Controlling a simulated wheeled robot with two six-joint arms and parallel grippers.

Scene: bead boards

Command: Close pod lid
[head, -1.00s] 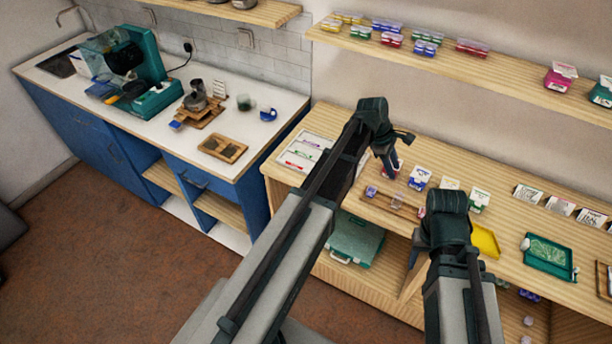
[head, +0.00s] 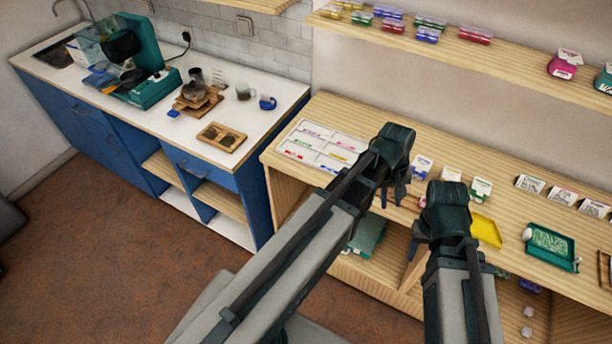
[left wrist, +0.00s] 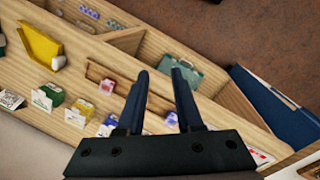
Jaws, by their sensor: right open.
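A teal machine (head: 152,88) with a dark head and a clear tank stands on the white counter at the far left in the head view. It may be what carries the pod lid, but I cannot make out a lid or its position. My left gripper (head: 393,198) is over the wooden bench, far to the right of the machine. In the left wrist view the left gripper (left wrist: 160,74) has its two fingers apart with nothing between them. My right gripper (head: 418,240) is lower and at the bench's front edge; its fingers are mostly hidden behind its wrist.
A white sorting tray (head: 283,146) lies at the bench's left end. A yellow tray (head: 487,230) and a green board (head: 550,246) lie to the right. A wooden tray (head: 221,137), a mug (head: 245,91) and a blue cup (head: 267,103) share the counter.

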